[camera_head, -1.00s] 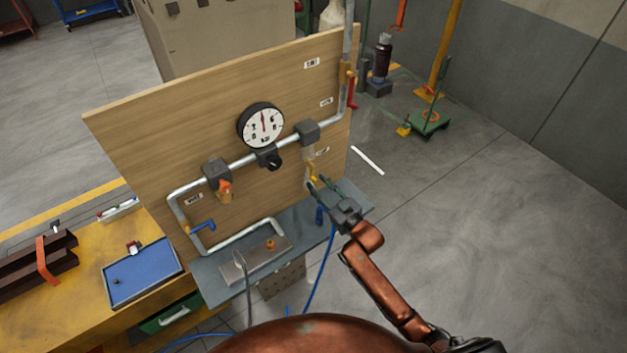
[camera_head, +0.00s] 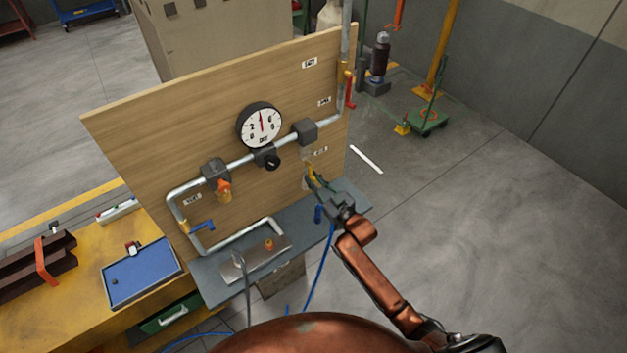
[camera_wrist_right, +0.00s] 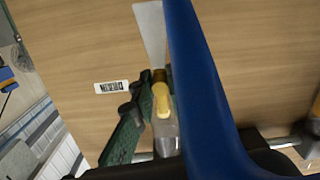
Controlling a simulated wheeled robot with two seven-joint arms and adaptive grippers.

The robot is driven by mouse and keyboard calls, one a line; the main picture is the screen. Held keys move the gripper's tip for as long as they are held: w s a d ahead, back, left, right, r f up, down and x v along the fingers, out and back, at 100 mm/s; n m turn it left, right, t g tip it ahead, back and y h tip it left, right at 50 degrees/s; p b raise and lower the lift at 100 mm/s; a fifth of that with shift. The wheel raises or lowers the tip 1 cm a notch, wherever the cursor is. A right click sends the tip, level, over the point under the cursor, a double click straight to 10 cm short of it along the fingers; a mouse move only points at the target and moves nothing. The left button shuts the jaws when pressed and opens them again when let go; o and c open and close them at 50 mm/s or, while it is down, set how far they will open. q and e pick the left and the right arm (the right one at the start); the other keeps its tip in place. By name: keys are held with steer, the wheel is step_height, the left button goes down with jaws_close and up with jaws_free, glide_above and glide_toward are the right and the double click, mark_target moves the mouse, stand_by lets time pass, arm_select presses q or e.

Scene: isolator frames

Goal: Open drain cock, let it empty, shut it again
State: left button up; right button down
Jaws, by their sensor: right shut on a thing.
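The drain cock's yellow lever (camera_head: 311,172) hangs at the right end of the pipework on the wooden panel, below a dark grey block (camera_head: 305,132). My right gripper (camera_head: 317,184) reaches it from the lower right. In the right wrist view the yellow lever (camera_wrist_right: 162,99) lies between the green-padded fingers (camera_wrist_right: 150,113), which are shut on it. A brass piece (camera_wrist_right: 158,75) shows beside the lever. Whether liquid is running from the cock cannot be seen. My left gripper is not in view.
A round gauge (camera_head: 260,125) sits on the panel. An orange-handled valve (camera_head: 224,187) and a blue lever (camera_head: 203,226) are further left. A blue shape (camera_wrist_right: 205,85) crosses close in front of the wrist camera. A blue hose (camera_head: 320,268) hangs below the shelf.

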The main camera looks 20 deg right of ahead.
steer(key=shift+d+n, duration=0.15)
steer(key=shift+n, duration=0.25)
steer(key=c, duration=1.9)
jaws_free()
steer(key=shift+c, duration=0.2)
steer(key=v, duration=1.2)
